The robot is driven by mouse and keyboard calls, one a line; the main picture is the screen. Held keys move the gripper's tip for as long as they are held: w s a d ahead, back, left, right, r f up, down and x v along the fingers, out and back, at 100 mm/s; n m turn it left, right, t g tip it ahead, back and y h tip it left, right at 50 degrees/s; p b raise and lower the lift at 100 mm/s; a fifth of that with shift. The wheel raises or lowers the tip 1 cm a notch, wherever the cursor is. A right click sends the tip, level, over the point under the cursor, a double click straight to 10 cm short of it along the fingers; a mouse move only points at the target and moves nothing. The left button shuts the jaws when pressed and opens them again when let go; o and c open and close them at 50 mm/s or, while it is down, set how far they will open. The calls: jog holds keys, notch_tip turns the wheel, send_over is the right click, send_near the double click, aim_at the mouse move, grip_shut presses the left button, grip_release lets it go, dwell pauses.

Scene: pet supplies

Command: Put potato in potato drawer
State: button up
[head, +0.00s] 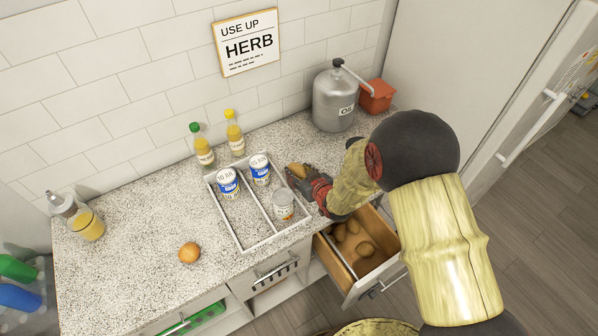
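A brown potato (297,170) shows at the tips of my gripper (299,178), above the counter just right of the white divided tray. My gripper looks closed around it, though my fingers partly hide it. The potato drawer (345,284) is pulled open below the counter's front edge, to the lower right of my gripper. Several potatoes (364,249) lie in it. My arm covers part of the drawer's right side.
The white divided tray (243,240) holds two blue-and-white cans (228,183) and a smaller can (283,205). A round onion-like item (189,252) lies left of it. Two bottles (202,150), a metal oil can (335,102) and a red container (376,97) stand behind.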

jog(key=shift+o, duration=0.9)
